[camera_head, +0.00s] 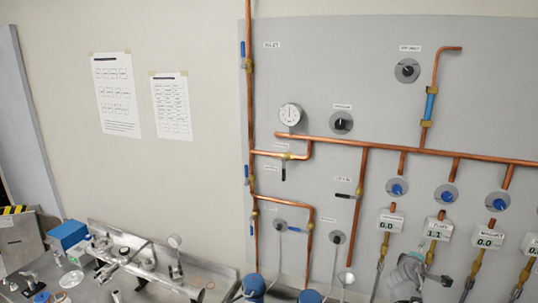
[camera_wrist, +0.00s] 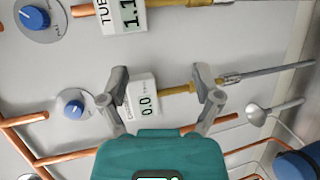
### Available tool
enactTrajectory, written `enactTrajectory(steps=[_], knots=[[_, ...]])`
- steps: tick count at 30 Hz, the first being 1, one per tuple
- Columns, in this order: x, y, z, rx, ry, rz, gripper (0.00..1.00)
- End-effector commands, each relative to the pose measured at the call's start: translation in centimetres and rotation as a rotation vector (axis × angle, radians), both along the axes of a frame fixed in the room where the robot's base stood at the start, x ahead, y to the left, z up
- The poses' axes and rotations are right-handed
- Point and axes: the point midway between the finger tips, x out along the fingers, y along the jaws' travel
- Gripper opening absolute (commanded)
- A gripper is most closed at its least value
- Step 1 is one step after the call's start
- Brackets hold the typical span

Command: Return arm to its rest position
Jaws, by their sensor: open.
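My gripper (camera_head: 408,276) shows at the lower right of the head view, in front of the pipe panel and below the row of digital gauges. The wrist view shows my gripper (camera_wrist: 161,73) with its two grey fingers spread wide and nothing held between them. A white gauge reading 0.0 (camera_wrist: 146,98) and a brass fitting (camera_wrist: 180,88) lie behind the gap between the fingers. I cannot tell whether the fingers touch them. The teal body of my gripper fills the bottom of the wrist view.
The grey panel (camera_head: 350,90) carries copper pipes (camera_head: 420,150), blue knobs (camera_head: 397,187) and a round dial gauge (camera_head: 290,115). White gauges read 0.0 (camera_head: 390,222) and 1.1 (camera_head: 438,229). A bench with metal parts (camera_head: 140,263) and a blue box (camera_head: 68,234) stands at lower left.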

Motion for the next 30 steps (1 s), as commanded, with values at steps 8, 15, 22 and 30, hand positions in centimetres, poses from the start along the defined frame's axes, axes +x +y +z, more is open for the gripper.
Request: enactTrajectory(steps=[8,15,22,30], knots=[[-0.4,8.0,-11.7,0.473,-0.005,-0.193,0.82],[-2.3,17.2,-20.5,0.842,0.101,-0.373,0.82],[-5.7,26.6,-26.8,1.113,0.285,-0.543,0.82],[-9.0,33.0,-29.5,1.25,0.464,-0.669,0.82]])
